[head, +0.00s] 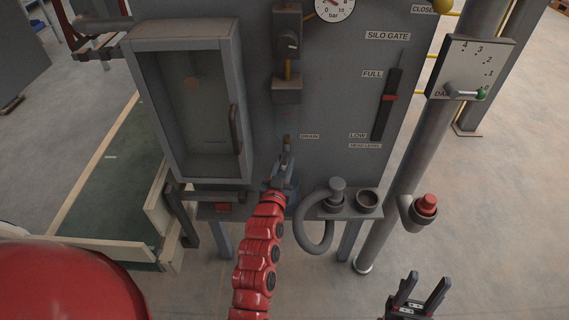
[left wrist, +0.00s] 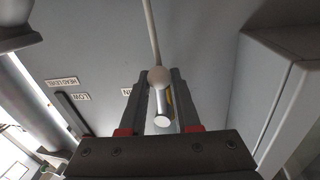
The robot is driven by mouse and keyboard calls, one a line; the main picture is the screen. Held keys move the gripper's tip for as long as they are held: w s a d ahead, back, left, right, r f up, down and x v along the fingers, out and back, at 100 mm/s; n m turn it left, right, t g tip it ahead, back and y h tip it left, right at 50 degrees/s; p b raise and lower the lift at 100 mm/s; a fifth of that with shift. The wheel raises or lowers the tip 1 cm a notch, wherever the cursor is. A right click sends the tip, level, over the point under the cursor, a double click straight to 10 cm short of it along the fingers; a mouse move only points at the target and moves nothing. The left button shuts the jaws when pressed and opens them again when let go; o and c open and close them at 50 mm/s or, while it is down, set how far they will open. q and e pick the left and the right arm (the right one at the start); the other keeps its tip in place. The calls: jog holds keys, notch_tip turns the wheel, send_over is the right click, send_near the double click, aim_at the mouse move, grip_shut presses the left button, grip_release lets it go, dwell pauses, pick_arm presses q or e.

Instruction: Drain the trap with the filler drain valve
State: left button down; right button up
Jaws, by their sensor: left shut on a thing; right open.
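My left gripper (head: 284,165) reaches up to the front of the grey machine panel, just left of and below the DRAIN label (head: 309,136). In the left wrist view its two fingers (left wrist: 160,105) are shut on a small pale, round-ended handle (left wrist: 161,117), which I take to be the drain valve lever. A thin pipe (left wrist: 151,35) runs up from it. In the head view the fingers hide most of the handle. My right gripper (head: 427,280) is open and empty, low at the right.
A glazed cabinet (head: 190,100) stands left of the valve. A curved grey hose (head: 313,235) and a round cup (head: 367,199) sit on the ledge to the right. A red button (head: 426,204) and a dial plate (head: 470,68) are on the post.

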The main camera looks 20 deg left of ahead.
dwell(0.9)
pick_arm(q)
jog(key=m, duration=0.1)
jog(key=a+m, duration=0.1)
jog(key=shift+s+r+m+p, duration=0.2)
jog(key=shift+r+m+p, duration=0.1)
jog(key=shift+m, duration=0.1)
jog(key=shift+s+a+r+m+g+y+p, duration=0.15)
jog(key=shift+a+r+m+g+y+p, duration=0.5)
jog(key=shift+m, duration=1.4)
jog(key=shift+s+a+r+m+g+y+p, duration=0.35)
jog(key=shift+r+m, duration=0.5)
jog(key=shift+m, duration=1.15)
jog(key=shift+w+a+r+m+g+y+p, duration=0.1)
jog(key=shift+a+r+m+g+y+p, duration=0.4)
jog(key=shift+m, duration=1.55)
jog(key=shift+a+r+h, duration=0.15)
jog(key=shift+r+h, duration=0.15)
jog(key=c, duration=0.7)
grip_release()
jog(key=shift+o, duration=0.2)
